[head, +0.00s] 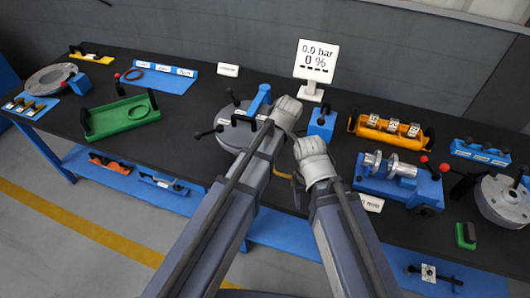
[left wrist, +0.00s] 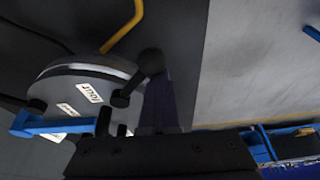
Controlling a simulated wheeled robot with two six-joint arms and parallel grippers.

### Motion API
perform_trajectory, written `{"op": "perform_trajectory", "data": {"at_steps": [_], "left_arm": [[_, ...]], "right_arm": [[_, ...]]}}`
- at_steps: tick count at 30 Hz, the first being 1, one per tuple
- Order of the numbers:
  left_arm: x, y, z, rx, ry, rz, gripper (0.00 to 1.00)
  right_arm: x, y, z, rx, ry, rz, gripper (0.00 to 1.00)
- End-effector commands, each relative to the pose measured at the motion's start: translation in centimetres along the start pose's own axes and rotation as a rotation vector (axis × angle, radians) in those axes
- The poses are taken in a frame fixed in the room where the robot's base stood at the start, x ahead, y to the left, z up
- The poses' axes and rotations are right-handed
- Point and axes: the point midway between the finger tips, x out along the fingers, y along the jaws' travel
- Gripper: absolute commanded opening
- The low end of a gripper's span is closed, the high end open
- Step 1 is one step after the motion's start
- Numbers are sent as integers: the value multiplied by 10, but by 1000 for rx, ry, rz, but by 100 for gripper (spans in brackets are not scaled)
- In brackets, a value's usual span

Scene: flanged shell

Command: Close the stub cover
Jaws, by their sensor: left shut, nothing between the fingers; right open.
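A grey round flanged shell (head: 228,142) stands at the middle of the table, with black knobs around it and a blue bracket (head: 259,100). My left arm hides its right side. In the left wrist view its disc-shaped top (left wrist: 75,88), which may be the stub cover, carries white labels, black knobs and a blue bracket (left wrist: 45,124). I cannot tell how far the cover is closed. My left gripper (left wrist: 158,100) is shut and empty beside the disc; a black knob overlaps its tip in view. My right gripper (head: 297,191) is open, right of the shell and mostly hidden by its wrist.
A yellow bent pipe (head: 283,175) is right of the shell. A display (head: 316,60) reads 0.0 bar, 0 %. A green tray (head: 122,115) is left; an orange tray (head: 390,132) and blue fixture (head: 398,185) are right. Dark tabletop is free left of the shell.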

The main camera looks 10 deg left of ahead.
Motion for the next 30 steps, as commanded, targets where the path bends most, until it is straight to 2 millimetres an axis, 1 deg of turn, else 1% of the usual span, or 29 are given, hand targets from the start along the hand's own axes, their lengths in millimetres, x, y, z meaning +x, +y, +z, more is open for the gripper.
{"op": "perform_trajectory", "data": {"at_steps": [1, 10, 14, 17, 20, 24, 25, 26, 27, 30], "left_arm": [[-2, 3, 8, 8, -15, 7, 0], [-2, 4, 9, 10, -16, 11, 0], [0, 4, 6, 10, -15, 11, 0], [4, 2, 0, 8, -13, 11, 0], [10, -1, -11, 7, -11, 9, 0], [21, -7, -32, 5, -5, 6, 0], [21, -8, -36, 5, -4, 6, 0], [7, -6, -36, 9, -4, 7, 0], [-2, -6, -36, 9, -4, 6, 0], [-18, -5, -37, 9, -3, 5, 0]], "right_arm": [[0, 0, 0, 0, 0, 0, 61], [0, 0, 0, 0, 0, 0, 61], [1, 0, 0, 0, 0, 0, 61], [2, 0, 0, 0, 0, 0, 61], [5, 0, 0, 0, 0, 0, 61], [10, -1, 0, 0, 0, 0, 61], [8, -1, 0, 0, 0, 0, 61], [-5, 0, 0, 0, 0, 0, 61], [-13, 1, 1, 0, 0, 0, 61], [-29, 3, 2, 0, 0, 0, 61]]}}
